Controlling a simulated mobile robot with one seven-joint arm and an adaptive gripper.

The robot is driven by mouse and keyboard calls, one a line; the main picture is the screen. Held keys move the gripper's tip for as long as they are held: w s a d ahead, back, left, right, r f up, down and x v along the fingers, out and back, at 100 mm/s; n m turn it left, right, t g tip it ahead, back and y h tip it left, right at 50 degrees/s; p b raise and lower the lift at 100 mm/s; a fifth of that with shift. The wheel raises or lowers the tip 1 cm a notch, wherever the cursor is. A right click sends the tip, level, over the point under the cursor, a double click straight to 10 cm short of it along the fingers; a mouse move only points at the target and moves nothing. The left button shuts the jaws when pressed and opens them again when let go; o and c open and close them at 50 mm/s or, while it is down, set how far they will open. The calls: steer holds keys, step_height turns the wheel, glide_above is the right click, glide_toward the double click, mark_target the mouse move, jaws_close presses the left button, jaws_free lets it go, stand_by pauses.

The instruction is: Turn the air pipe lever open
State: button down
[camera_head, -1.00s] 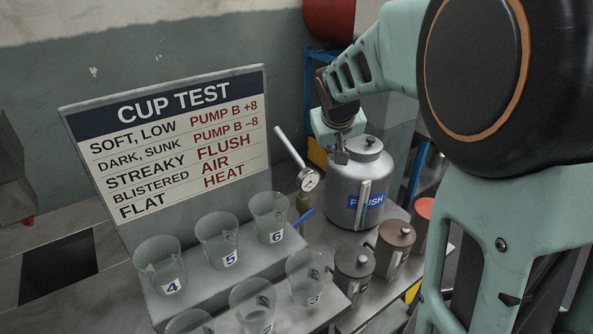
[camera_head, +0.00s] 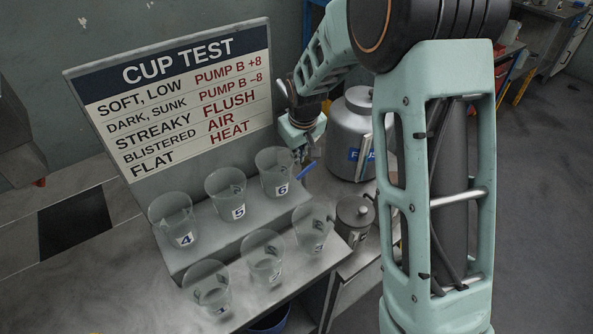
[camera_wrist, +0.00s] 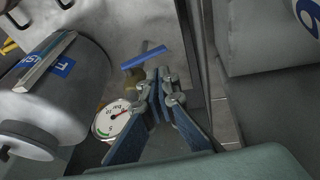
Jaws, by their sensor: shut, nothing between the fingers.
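The air pipe lever (camera_wrist: 146,57) is a short blue bar on a brass-coloured valve. In the wrist view it lies just beyond my fingertips, tilted slightly up to the right. Its blue end also shows in the head view (camera_head: 307,166), just below my gripper (camera_head: 302,150). In the wrist view my gripper (camera_wrist: 161,77) is shut and empty, its fingertips close to the lever; I cannot tell whether they touch it. A round pressure gauge (camera_wrist: 112,121) with a white dial sits beside the fingers. The valve body is partly hidden by my fingers.
A grey tank (camera_head: 343,145) labelled FLUSH stands right of the gripper. Cup 6 (camera_head: 273,171) stands close on the left, among several clear numbered cups on a stepped stand. A CUP TEST board (camera_head: 180,100) rises behind them.

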steer(key=x, duration=1)
steer(key=shift+p, duration=0.3)
steer(key=shift+s+f+b, duration=0.15)
steer(key=shift+f+b, duration=0.35)
steer(key=shift+b, duration=0.35)
steer(key=shift+w+d+f+b, duration=0.35)
steer(key=shift+f+b, duration=0.75)
steer(key=shift+b, duration=0.5)
steer(key=shift+w+d+f+b, duration=0.25)
steer(key=shift+d+f+b, duration=0.15)
steer(key=shift+f+b, duration=0.95)
steer(key=shift+w+d+f+b, duration=0.35)
steer(key=shift+f+b, duration=0.5)
steer(key=shift+b, duration=1)
steer(key=shift+d, duration=0.2)
